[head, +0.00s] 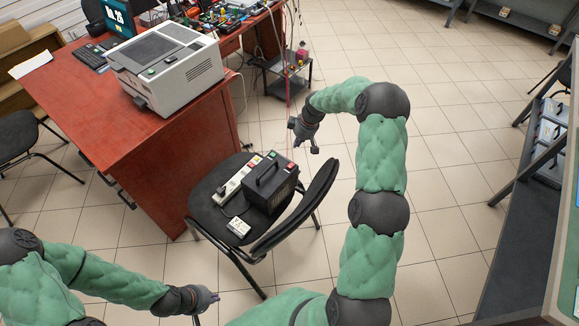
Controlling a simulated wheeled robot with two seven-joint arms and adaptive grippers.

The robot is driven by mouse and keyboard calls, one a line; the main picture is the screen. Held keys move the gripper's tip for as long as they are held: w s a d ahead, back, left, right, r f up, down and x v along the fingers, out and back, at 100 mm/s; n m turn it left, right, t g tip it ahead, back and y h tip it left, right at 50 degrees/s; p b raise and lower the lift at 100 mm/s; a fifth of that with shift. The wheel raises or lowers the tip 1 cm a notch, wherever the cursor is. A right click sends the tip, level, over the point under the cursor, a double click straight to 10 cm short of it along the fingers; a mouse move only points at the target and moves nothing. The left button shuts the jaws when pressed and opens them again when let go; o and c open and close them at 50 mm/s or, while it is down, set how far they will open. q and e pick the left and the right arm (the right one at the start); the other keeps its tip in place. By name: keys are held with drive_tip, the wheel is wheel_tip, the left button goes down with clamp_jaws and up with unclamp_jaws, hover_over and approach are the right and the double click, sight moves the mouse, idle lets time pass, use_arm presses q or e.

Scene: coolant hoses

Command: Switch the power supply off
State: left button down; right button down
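The power supply (270,183) is a black box with a carry handle on top and small green and red parts at its upper edge. It sits on the seat of a black chair (208,208). My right gripper (303,137) is open and empty, above and to the right of the power supply in the picture, apart from it. My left gripper (207,307) is low in the picture, below the chair and far from the power supply. Its fingers look spread and empty. Switch markings are too small to read.
A white power strip (233,182) and a small white box (238,227) lie beside the power supply on the seat. The chair's backrest (301,210) rises at its right. A red-brown desk (150,140) with a grey-white machine (168,68) stands at left.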

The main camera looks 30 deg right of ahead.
sight(288, 166)
drive_tip(key=shift+f, duration=0.3)
drive_tip(key=shift+f, duration=0.1)
drive_tip(key=b+x, duration=0.1)
drive_tip(key=x, duration=0.3)
drive_tip(key=b+x, duration=0.2)
drive_tip(key=x, duration=0.2)
drive_tip(key=s+b+x, duration=0.1)
drive_tip(key=x, duration=0.3)
drive_tip(key=shift+w+f, duration=0.15)
drive_tip(key=shift+f, duration=0.3)
drive_tip(key=shift+f+b, duration=0.35)
drive_tip(key=shift+f, duration=0.2)
drive_tip(key=shift+a+f+b, duration=0.25)
drive_tip(key=shift+f+b, duration=0.05)
drive_tip(key=shift+f, duration=0.2)
drive_tip(key=shift+r, duration=0.15)
drive_tip(key=shift+d, duration=0.1)
